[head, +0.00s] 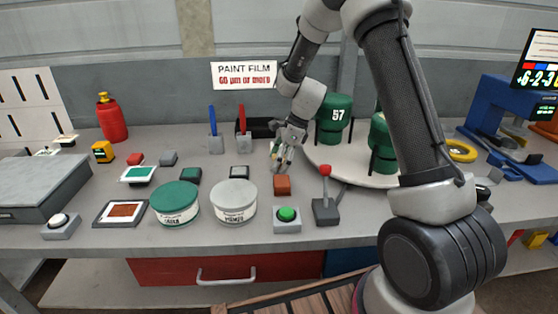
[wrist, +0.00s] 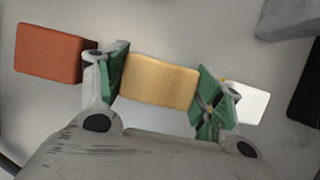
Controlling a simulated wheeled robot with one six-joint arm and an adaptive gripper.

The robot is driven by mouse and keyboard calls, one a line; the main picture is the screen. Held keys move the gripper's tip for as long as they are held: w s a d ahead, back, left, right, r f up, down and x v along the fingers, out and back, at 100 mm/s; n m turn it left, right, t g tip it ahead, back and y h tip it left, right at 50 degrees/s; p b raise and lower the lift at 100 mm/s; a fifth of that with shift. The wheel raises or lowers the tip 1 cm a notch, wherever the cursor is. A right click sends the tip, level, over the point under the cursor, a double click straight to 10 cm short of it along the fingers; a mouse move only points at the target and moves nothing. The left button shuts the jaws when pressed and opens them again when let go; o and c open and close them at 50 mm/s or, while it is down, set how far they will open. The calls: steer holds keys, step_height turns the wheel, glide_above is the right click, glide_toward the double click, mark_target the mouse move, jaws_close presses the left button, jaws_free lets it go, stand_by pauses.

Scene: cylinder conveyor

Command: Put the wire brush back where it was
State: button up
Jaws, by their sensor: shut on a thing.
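My gripper (head: 281,162) is low over the middle of the bench, behind a red-brown block (head: 282,185). In the wrist view, its green-padded fingers (wrist: 160,88) are shut on a tan, wood-coloured block (wrist: 158,82), which I take to be the wire brush. The fingers press on its two ends. Its bristles are not visible, and I cannot tell whether it touches the bench. In the head view the brush is mostly hidden by the fingers. The red-brown block also shows left of the gripper in the wrist view (wrist: 48,52).
A black tray (head: 262,127) lies behind the gripper. A round turntable (head: 325,158) with green cylinders stands to the right. A red-knobbed lever (head: 326,208), a green button (head: 287,214) and two tins, one green (head: 174,195) and one white (head: 233,193), stand in front.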

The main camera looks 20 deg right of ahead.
steer(key=shift+f, duration=0.1)
steer(key=o, duration=1.1)
steer(key=s+d+r+n+h, duration=0.1)
steer(key=s+d+r+n, duration=0.2)
steer(key=r, duration=0.6)
steer(key=s+d+r+n, duration=0.1)
steer(key=s+d+r, duration=0.3)
steer(key=r, duration=0.5)
steer(key=s+d+r+n+t+h, duration=0.1)
steer(key=s+d+n, duration=0.1)
steer(key=s+n, duration=0.3)
steer(key=s+d+r+n+t+h, duration=0.1)
steer(key=s+n, duration=0.4)
steer(key=s, duration=0.8)
steer(key=s+d+r+n+t+h, duration=0.1)
steer(key=s+d+r+n, duration=0.2)
steer(key=s, duration=0.6)
steer(key=shift+d+r+n+h, duration=0.15)
steer(key=shift+d+n, duration=0.35)
steer(key=shift+n, duration=0.3)
steer(key=shift+d+r+n+h, duration=0.15)
steer(key=shift+d+n, duration=0.3)
steer(key=shift+n, duration=0.35)
steer(key=shift+f, duration=0.1)
